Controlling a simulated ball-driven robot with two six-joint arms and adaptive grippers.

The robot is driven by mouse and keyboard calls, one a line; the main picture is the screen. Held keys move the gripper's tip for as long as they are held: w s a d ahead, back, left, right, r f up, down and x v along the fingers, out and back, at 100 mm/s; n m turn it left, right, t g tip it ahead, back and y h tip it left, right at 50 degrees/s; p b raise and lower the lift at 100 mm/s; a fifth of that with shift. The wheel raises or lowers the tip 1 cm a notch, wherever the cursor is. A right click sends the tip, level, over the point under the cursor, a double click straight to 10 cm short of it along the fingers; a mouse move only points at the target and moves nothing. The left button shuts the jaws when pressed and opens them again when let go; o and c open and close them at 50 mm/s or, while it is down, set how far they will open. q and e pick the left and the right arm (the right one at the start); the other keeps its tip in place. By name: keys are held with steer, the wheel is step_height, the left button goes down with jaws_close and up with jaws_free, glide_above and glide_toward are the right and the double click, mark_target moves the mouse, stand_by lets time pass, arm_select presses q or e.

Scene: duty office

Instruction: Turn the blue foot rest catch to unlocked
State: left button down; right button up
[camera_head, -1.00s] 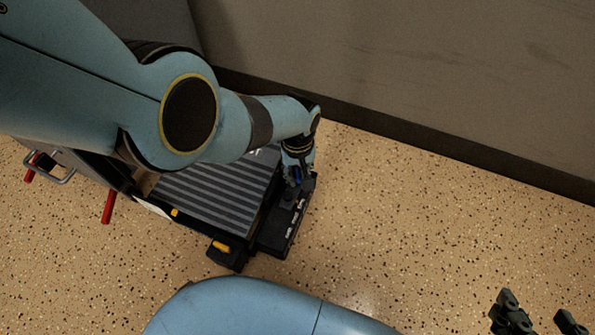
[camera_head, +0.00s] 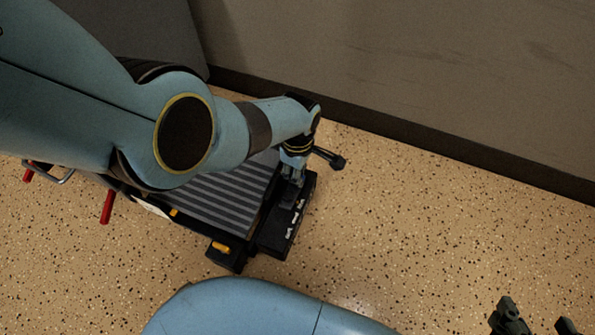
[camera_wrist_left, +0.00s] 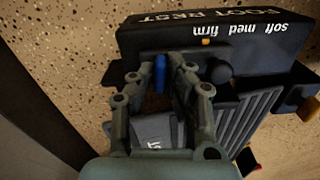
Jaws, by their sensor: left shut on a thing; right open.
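The foot rest (camera_head: 225,205) has a grey ribbed top and a black end box (camera_head: 272,236), which shows large in the left wrist view (camera_wrist_left: 140,38) with "FOOT REST" and "soft med firm" on it. The blue catch (camera_wrist_left: 161,72) stands at the box's edge. My left gripper (camera_head: 291,180) is over the box; in the left wrist view its fingers (camera_wrist_left: 161,84) are shut on the catch, one on each side. In the head view the gripper hides the catch. My right gripper (camera_head: 540,316) is open and empty above the floor at bottom right, partly cut off.
An orange tab (camera_head: 221,247) is at the foot rest's near corner. Red bars (camera_head: 107,207) stand out at its left. A wall (camera_head: 430,80) runs behind; the speckled floor (camera_head: 420,215) at right is clear.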

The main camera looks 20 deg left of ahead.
arm_select(q)
steer(key=shift+n, duration=0.6)
steer(key=c, duration=1.6)
jaws_free()
steer(key=shift+r, duration=3.7)
